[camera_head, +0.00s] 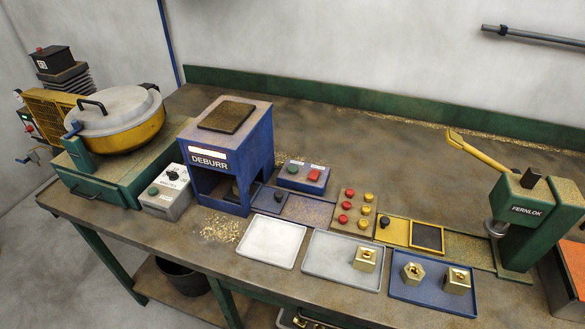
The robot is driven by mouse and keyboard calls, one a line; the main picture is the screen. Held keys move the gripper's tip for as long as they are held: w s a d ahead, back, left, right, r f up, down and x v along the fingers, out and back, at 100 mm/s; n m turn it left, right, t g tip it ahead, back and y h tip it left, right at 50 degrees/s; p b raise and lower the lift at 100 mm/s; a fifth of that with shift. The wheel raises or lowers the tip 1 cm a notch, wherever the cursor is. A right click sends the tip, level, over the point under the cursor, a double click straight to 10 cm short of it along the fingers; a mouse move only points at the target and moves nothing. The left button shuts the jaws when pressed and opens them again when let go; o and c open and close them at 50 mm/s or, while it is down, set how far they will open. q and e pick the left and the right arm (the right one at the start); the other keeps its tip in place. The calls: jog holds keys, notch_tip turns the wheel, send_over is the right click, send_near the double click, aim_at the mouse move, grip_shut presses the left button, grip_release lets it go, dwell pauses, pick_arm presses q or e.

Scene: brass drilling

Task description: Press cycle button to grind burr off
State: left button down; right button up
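The blue DEBURR machine (257,155) stands left of centre on the bench, with a lit white strip above its lettering and an open dark bay below. A small blue control box (303,177) sits at its right, with a green button (293,169) and a red button (314,175); their labels are too small to read. The inside of the bay is mostly in shadow, so I cannot tell whether a part is in it. One brass part (365,259) sits in a grey tray, and two brass parts (413,272) (457,281) sit in a blue tray. Neither gripper shows.
A yellow lidded tumbler (120,122) and a grey dial box (168,192) stand at the left. The green FERNLOK press (540,215) stands at the right. An empty white tray (272,241) is at the front. Brass chips (220,228) lie by the machine. The back bench is clear.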

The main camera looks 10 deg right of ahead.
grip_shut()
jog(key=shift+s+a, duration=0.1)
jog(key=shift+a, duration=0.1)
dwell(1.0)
